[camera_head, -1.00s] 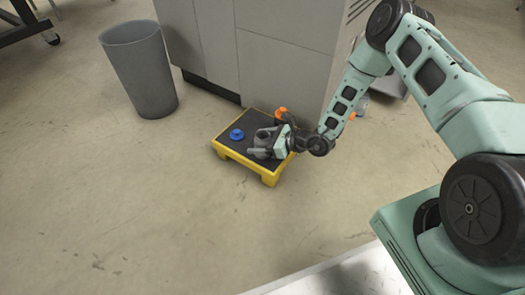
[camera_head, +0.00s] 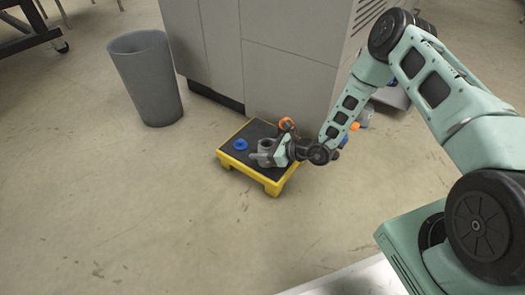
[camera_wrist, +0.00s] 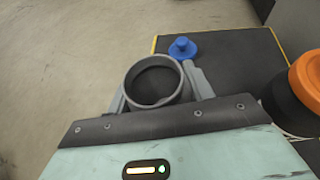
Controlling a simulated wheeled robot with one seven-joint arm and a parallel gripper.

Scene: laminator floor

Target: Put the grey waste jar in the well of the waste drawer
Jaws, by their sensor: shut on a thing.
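The grey waste jar (camera_wrist: 153,83) is an open-topped round jar, dark inside, in the wrist view. My gripper (camera_wrist: 158,95) is shut on it, with one finger on each side. In the head view the jar (camera_head: 265,145) is at the left end of my gripper (camera_head: 262,154), over or on the black top of a low yellow-edged step (camera_head: 225,157). I cannot tell whether the jar touches the step. The waste drawer and its well are not clearly visible in either view.
A blue knobbed lid-like piece (camera_head: 240,144) lies on the step, also seen in the wrist view (camera_wrist: 182,48). An orange-topped dark object (camera_wrist: 308,85) stands to the right. A grey cabinet (camera_head: 285,75) rises behind; a grey bin (camera_head: 146,80) stands left. Front floor is clear.

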